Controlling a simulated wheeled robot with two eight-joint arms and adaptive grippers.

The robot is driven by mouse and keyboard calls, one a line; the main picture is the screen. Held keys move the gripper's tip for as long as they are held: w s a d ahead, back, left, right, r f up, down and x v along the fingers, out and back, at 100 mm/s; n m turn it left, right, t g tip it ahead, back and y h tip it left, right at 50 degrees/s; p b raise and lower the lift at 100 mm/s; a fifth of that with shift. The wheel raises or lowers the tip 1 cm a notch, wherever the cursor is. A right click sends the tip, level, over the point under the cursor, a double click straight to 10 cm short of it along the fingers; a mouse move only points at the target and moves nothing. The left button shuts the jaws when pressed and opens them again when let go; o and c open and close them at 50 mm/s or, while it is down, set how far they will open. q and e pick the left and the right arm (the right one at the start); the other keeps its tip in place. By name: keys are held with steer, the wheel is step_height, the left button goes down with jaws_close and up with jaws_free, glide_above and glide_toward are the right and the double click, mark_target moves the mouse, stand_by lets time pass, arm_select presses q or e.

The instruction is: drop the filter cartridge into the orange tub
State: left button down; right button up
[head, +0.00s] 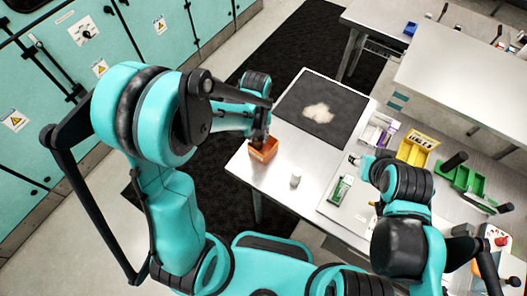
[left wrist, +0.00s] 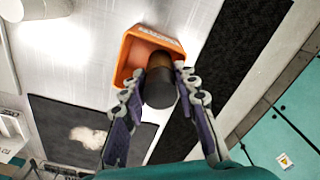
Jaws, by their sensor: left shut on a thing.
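The orange tub (head: 263,151) stands at the left corner of the metal table. It also shows in the left wrist view (left wrist: 128,58), with its open side facing the camera. My left gripper (head: 262,134) is over the tub, its fingers shut on a dark cylinder with a brownish end, which looks like the filter cartridge (left wrist: 160,88). In the left wrist view the cartridge's far end overlaps the tub's opening; I cannot tell how deep it reaches. In the head view the arm and fingers mostly hide the cartridge. My right gripper (head: 356,160) is over the table's right part, its fingers too small to read.
A small white cylinder (head: 295,181) stands on the table. A dark mat (head: 322,100) with a pale heap lies behind the tub. A green-and-white item (head: 341,190), a yellow bin (head: 417,149) and a green bin (head: 462,180) are farther right. The table's edge is close to the tub.

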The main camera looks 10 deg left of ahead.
arm_select(q)
steer(key=shift+f, duration=0.45)
arm_select(e)
steer(key=shift+f, duration=0.25)
arm_select(q)
steer(key=shift+r, duration=0.1)
steer(key=c, duration=1.1)
jaws_free()
step_height(320, 180, up, 12)
steer(key=shift+s, duration=0.1)
